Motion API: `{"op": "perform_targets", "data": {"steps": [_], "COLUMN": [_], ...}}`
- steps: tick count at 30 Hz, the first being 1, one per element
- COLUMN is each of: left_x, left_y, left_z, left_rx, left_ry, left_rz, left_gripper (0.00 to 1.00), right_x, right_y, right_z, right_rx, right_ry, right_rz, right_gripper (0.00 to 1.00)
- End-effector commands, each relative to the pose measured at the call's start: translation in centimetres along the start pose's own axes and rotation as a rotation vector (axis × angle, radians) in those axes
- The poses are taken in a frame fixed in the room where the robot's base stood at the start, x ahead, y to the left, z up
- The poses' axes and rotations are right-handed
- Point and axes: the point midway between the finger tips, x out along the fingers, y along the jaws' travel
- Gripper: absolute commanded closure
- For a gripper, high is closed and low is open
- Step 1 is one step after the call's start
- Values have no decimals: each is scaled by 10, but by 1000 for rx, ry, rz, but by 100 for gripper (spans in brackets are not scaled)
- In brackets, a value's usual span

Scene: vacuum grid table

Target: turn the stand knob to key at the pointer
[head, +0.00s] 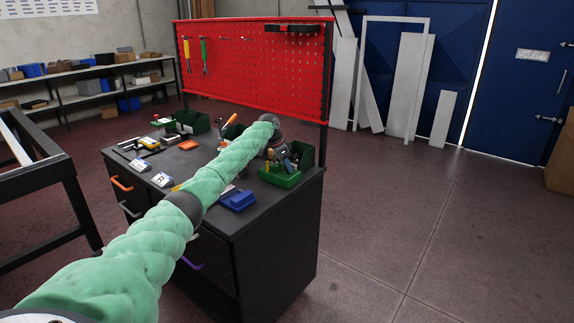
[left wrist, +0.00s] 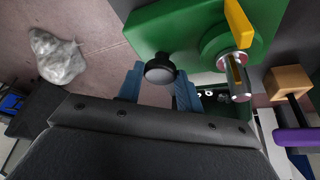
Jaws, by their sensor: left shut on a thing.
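The green stand (head: 281,178) is at the right end of the black workbench, and it fills the top of the left wrist view (left wrist: 150,32). Its round black knob (left wrist: 160,69) is between the blue fingers of my left gripper (left wrist: 160,88), which is shut on it. In the head view my left gripper (head: 275,150) is small and dark beside the stand. The yellow pointer (left wrist: 238,25) is fixed on the stand, with its tip just above a metal shaft (left wrist: 240,88). A yellow key strip (left wrist: 237,72) shows on the shaft, close below the tip. My right gripper is not visible.
The black workbench (head: 272,207) also carries a blue block (head: 238,200), green bins (head: 190,121) and small tools. A red pegboard (head: 255,70) rises behind. A wooden block (left wrist: 288,84) and a purple handle (left wrist: 298,137) are right of the shaft in the wrist view.

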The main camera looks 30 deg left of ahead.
Motion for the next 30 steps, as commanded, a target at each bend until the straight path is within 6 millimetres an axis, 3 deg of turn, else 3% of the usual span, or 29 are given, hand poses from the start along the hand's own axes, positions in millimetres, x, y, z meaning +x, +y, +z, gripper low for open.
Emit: {"op": "perform_targets", "data": {"steps": [12, 28, 29, 30], "left_x": [0, 0, 0, 0], "left_y": [-1, -2, -2, -2], "left_z": [-1, -1, -1, -1], "left_rx": [164, 184, 184, 184], "left_ry": [1, 0, 0, 0], "left_rz": [68, 75, 75, 75], "left_gripper": [87, 87, 58, 50], "right_x": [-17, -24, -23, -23], "right_y": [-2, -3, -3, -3], "right_z": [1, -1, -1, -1], "right_rx": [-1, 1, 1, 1], "right_ry": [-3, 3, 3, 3], "right_rz": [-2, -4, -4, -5], "right_gripper": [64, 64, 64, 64]}}
